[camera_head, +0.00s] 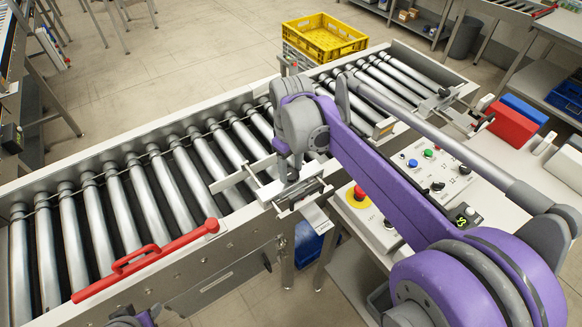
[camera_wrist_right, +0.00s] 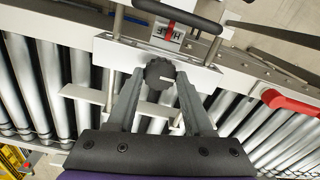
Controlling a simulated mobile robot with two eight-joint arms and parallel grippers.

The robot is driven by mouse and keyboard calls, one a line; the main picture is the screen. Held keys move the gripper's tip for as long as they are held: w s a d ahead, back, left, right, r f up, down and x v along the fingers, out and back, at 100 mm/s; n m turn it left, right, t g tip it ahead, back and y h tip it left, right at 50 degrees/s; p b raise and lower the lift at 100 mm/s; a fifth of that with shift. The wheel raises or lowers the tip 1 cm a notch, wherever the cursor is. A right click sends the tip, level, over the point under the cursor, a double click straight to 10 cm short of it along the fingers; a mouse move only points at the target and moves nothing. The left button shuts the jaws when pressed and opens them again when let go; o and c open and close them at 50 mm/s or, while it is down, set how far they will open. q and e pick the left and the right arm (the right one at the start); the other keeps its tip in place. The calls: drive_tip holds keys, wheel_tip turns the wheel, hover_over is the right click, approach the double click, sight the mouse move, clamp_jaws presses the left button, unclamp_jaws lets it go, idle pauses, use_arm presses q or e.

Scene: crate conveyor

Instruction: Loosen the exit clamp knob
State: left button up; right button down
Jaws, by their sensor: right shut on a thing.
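The exit clamp knob (camera_wrist_right: 160,72) is dark and round with a pale index line, and it sits on a pale clamp plate (camera_wrist_right: 112,53). In the right wrist view, my right gripper (camera_wrist_right: 161,80) has one finger on each side of the knob and is shut on it. In the head view, my right gripper (camera_head: 290,176) reaches down at the clamp on the conveyor's near rail and hides most of the knob. A small dark and purple piece of my left arm shows at the bottom edge of the head view; its fingers are out of view.
The roller conveyor (camera_head: 105,166) runs diagonally, with a red handle (camera_head: 150,258) on its near rail. A control panel with buttons (camera_head: 433,175) stands at the right, partly behind my right arm. A yellow crate (camera_head: 325,38) stands beyond the conveyor. The rollers left of the clamp are bare.

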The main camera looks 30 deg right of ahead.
sight(291, 173)
drive_tip(key=shift+c, duration=1.5)
unclamp_jaws()
drive_tip(key=shift+r, duration=0.1)
wheel_tip(291, 173, up, 11)
drive_tip(key=shift+p, duration=0.3)
drive_tip(key=shift+f, duration=0.2)
